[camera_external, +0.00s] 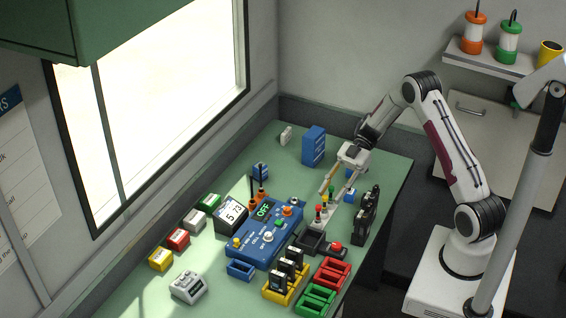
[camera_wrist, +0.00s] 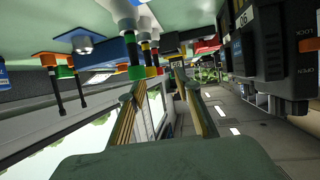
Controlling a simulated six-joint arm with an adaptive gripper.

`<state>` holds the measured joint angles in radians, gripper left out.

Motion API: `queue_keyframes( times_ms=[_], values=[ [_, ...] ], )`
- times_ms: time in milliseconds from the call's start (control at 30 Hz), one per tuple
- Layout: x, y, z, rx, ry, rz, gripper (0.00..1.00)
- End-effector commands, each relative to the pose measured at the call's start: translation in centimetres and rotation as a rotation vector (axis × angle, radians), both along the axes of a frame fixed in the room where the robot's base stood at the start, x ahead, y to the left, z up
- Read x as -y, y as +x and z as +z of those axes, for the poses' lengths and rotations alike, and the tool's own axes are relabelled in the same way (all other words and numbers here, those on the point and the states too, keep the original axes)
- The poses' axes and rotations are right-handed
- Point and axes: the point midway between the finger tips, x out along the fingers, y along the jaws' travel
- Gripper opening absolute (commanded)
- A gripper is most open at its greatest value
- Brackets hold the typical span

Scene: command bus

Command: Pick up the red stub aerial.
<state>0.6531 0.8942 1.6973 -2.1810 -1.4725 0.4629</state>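A red stub aerial (camera_external: 318,208) stands upright in a small pale holder in the external view. A yellow aerial (camera_external: 325,199) and a green aerial (camera_external: 331,190) stand in the same row, the green one nearest my wrist. My gripper (camera_external: 330,196) reaches down from the back, its two fingers apart and empty, close to this row. In the wrist view the gripper (camera_wrist: 160,93) also shows open, with the green-tipped aerial (camera_wrist: 137,72) in front of the left finger. The aerials overlap there, so I cannot tell the red one's exact distance from the fingers.
A blue control box (camera_external: 262,246) stands left of the aerials. Black radios (camera_external: 366,215) stand close on the right.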

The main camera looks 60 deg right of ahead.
Motion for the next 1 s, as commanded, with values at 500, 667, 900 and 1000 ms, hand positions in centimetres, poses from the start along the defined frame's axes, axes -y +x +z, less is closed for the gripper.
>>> queue_keyframes(
  times_ms=[500,667,900,1000],
  values=[
    [-2.1,0.4,-0.8,-0.001,0.000,0.000,0.33],
    [-2.4,0.5,-1.0,0.000,-0.001,-0.001,0.33],
    [-2.4,0.5,-1.0,0.000,-0.001,-0.001,0.33],
    [-2.7,0.6,-1.1,0.000,-0.001,0.000,0.33]
  ],
)
